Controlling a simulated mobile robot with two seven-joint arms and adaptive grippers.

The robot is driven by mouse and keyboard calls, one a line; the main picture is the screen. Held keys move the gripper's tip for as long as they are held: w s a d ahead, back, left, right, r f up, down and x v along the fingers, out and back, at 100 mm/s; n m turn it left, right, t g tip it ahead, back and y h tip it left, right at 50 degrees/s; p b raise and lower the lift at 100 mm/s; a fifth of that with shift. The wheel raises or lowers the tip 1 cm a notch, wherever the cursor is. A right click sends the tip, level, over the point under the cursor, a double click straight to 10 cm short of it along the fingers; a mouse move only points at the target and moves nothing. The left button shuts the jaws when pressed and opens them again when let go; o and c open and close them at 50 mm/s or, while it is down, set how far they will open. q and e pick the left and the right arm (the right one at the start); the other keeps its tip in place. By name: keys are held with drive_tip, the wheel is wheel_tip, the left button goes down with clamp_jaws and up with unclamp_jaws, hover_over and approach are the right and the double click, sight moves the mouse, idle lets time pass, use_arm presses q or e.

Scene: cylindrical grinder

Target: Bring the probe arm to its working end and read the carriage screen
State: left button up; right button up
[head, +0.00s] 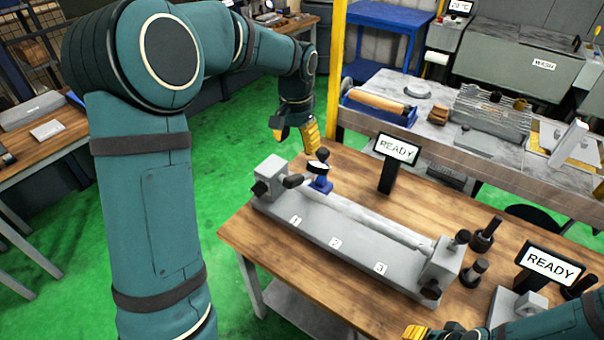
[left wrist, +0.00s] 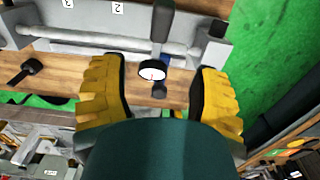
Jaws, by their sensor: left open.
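A grey bench fixture (head: 340,243) with stations marked 1, 2 and 3 holds a long light shaft (head: 375,220) between two end blocks. A small blue carriage (head: 320,186) with a round white dial (head: 317,167) and a dark knob (head: 322,154) sits near the left end, by station 1. My left gripper (head: 297,141) is open and empty, just above and behind the carriage. In the left wrist view its yellow fingers (left wrist: 158,90) stand either side of the dial (left wrist: 152,72), apart from it. My right gripper (head: 415,332) shows only partly at the bottom edge.
One READY screen (head: 397,149) stands behind the fixture, another READY screen (head: 550,264) at the right. Dark upright posts (head: 485,234) stand beside the right end block. A yellow post (head: 336,75) rises close behind my left gripper. Bare wood (head: 240,233) lies at the table's left.

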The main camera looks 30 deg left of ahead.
sight(296, 176)
use_arm(q)
drive_tip(key=f, duration=1.3)
drive_tip(key=shift+s, duration=0.3)
drive_tip(key=shift+o, duration=0.2)
drive_tip(key=shift+r, duration=0.1)
clamp_jaws()
